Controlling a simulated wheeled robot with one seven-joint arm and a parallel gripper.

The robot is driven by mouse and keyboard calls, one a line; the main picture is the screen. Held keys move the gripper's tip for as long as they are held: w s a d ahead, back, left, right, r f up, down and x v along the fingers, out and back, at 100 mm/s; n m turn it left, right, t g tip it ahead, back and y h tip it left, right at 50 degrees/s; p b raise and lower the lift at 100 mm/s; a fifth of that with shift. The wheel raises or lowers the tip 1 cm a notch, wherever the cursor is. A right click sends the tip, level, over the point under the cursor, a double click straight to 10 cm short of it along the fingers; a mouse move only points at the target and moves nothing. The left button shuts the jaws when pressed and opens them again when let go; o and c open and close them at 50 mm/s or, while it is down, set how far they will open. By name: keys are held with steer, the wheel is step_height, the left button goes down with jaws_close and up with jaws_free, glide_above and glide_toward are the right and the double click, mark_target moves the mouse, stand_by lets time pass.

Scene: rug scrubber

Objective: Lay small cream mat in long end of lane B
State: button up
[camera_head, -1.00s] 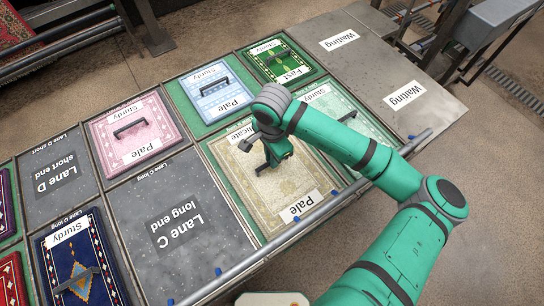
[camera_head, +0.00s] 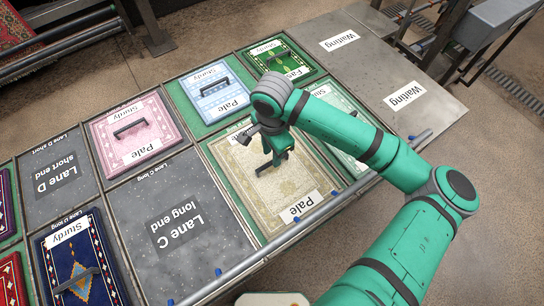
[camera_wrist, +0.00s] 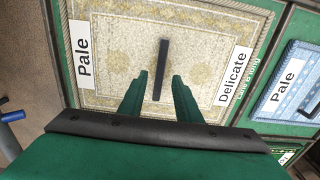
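The cream mat (camera_head: 262,199) has a pale patterned face and "Pale" and "Delicate" labels. It lies flat in a green-floored bay, and a strip of green shows along its edges. It also shows in the wrist view (camera_wrist: 120,50), with its dark upright handle (camera_wrist: 163,55) near the middle. My gripper (camera_head: 270,164) is above the mat in the head view, partly hiding the handle. In the wrist view its two fingers (camera_wrist: 160,76) are apart, with the handle between them and a gap on each side. Their height against the handle is hard to tell.
Lane C long end (camera_head: 175,222) is an empty grey bay to the left. A pink mat (camera_head: 133,130), a blue mat (camera_head: 215,92) and a dark green mat (camera_head: 278,62) lie behind. A pale green mat (camera_head: 340,118) is partly behind my arm. A rail (camera_head: 240,266) runs along the front edge.

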step_height(320, 180, up, 9)
stand_by(0.3)
steer(key=shift+f, duration=0.1)
stand_by(0.4)
